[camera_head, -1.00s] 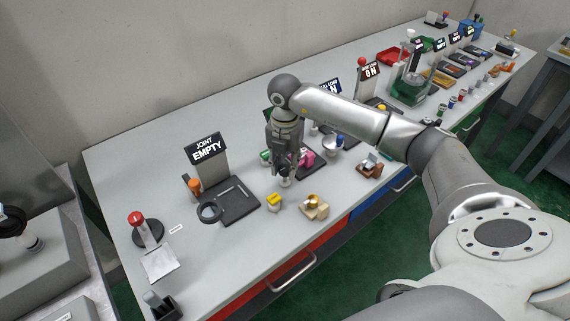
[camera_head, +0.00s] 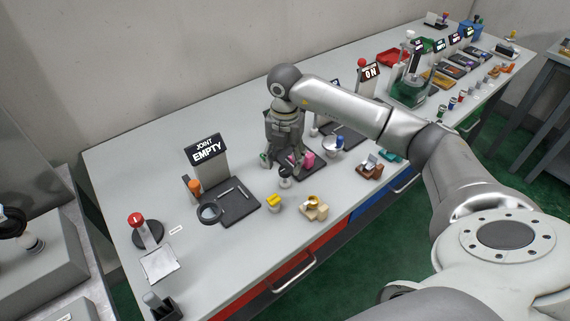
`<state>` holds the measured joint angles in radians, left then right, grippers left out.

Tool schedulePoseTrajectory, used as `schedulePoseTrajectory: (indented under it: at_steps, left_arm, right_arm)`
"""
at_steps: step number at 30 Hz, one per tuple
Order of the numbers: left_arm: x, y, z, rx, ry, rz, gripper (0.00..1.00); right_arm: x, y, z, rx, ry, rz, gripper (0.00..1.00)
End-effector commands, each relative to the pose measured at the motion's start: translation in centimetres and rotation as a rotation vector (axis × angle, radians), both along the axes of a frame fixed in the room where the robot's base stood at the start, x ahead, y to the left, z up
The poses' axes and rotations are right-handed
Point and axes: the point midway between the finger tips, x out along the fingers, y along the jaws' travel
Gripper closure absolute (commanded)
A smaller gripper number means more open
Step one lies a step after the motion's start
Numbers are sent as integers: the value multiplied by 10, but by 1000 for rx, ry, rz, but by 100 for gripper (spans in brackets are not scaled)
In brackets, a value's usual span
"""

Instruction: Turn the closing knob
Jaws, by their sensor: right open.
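My right gripper (camera_head: 288,163) points down over the bench, open. It is above and behind a small dark-and-white round piece (camera_head: 285,178), with a visible gap to it. A pink piece (camera_head: 308,159) stands just right of the gripper on a dark tray (camera_head: 315,172); the gripper hides part of the tray. I cannot tell for certain which part is the closing knob. A red-topped post (camera_head: 136,219) on a round black base stands far left on the bench. My left gripper is out of view.
A yellow-topped piece (camera_head: 274,201) and a tan block (camera_head: 315,211) sit near the front edge. Several more stations line the bench to the right. The bench is clear behind the signs.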

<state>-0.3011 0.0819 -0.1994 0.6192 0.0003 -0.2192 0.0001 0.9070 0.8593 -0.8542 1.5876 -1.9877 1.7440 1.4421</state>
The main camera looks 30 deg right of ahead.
Motion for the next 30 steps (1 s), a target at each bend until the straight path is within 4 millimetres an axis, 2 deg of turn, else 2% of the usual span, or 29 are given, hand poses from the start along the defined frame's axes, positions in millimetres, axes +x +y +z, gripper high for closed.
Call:
schedulePoseTrajectory:
  at_steps: [1, 6, 12, 18, 30]
  left_arm:
    - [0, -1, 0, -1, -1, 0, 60]
    - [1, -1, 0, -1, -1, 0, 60]
    - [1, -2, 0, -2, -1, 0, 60]
    - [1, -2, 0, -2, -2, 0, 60]
    - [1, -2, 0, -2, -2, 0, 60]
  right_arm:
    - [2, 0, 12, 0, -8, 0, 47]
    - [1, 0, 50, -1, -6, 0, 47]
    - [1, 0, 83, 0, -4, 0, 47]
    - [0, 0, 95, -1, -2, -1, 47]
    - [0, 0, 96, 0, -1, -1, 47]
